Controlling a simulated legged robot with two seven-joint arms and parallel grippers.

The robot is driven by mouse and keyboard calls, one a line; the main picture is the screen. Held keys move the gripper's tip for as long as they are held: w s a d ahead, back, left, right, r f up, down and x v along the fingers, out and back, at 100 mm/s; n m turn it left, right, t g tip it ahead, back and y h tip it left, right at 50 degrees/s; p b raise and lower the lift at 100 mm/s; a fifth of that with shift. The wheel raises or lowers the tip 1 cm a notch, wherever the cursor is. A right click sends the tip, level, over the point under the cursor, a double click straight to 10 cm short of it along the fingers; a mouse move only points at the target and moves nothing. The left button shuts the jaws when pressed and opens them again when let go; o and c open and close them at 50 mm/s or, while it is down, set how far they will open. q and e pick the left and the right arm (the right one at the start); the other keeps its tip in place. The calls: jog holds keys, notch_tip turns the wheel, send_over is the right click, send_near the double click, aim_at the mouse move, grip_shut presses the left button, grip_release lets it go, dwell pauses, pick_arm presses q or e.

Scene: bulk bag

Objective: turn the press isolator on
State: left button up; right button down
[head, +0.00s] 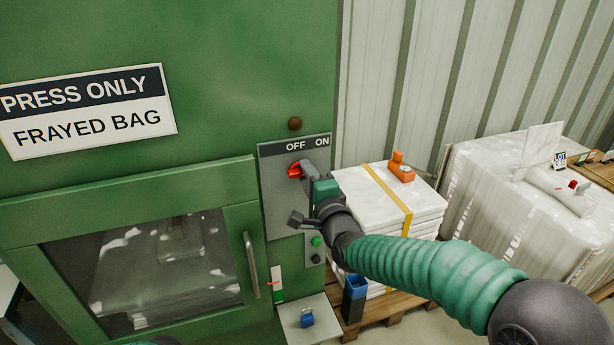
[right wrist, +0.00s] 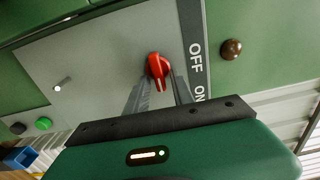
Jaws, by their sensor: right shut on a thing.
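The isolator is a grey panel (head: 283,218) on the green press, with OFF and ON printed along its dark top strip. Its red handle (head: 296,170) sits below the OFF word; it also shows in the right wrist view (right wrist: 157,66). My right gripper (head: 303,168) reaches in from the right and is shut on the red handle. In the right wrist view its grey fingers (right wrist: 160,92) meet at the handle, partly covering it. I cannot tell the handle's exact angle. My left gripper is not in view.
A green button (head: 316,241) and a dark button (head: 316,258) sit below the panel. The press door (head: 237,215) with its handle (head: 251,265) is at the left. Stacked white bags (head: 350,185) stand on a pallet behind my right arm. A small shelf (head: 318,330) holds a blue object.

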jog(key=shift+f, duration=0.35)
jog(key=c, duration=1.4)
grip_release()
jog(key=shift+c, duration=0.2)
jog(key=shift+r, duration=0.1)
jog(key=shift+r, duration=0.1)
jog(key=v, duration=1.6)
jog(key=shift+s, duration=0.35)
jog(key=shift+d, duration=0.1)
